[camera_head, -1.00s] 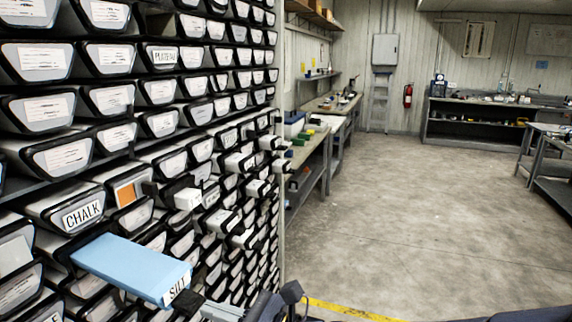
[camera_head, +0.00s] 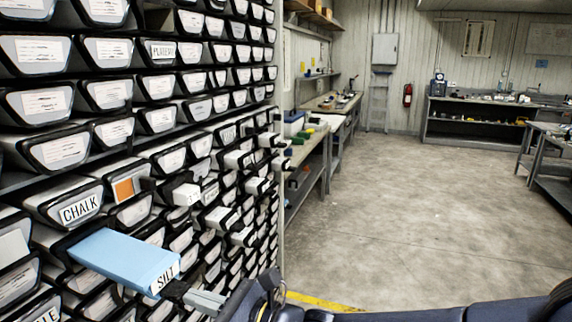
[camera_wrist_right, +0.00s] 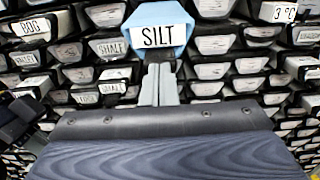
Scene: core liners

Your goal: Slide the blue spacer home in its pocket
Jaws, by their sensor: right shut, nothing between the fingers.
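The blue spacer (camera_head: 125,258), a long light-blue block with a white SILT label on its end, sticks well out of its pocket in the rack, below the CHALK liner (camera_head: 80,211). Its inner end is hidden in the rack. My right gripper (camera_head: 178,291) is shut and empty, with its fingertips at the labelled end of the spacer. In the right wrist view the shut fingers (camera_wrist_right: 160,80) point at the spacer's end (camera_wrist_right: 158,38), just below the SILT label; I cannot tell whether they touch it. My left gripper is not in view.
The rack (camera_head: 75,155) of labelled core liners fills the left side. Several white liners (camera_head: 187,195) stick out to the right of the spacer. A workbench (camera_head: 310,150) stands beyond the rack, and the floor (camera_head: 420,220) to the right is clear.

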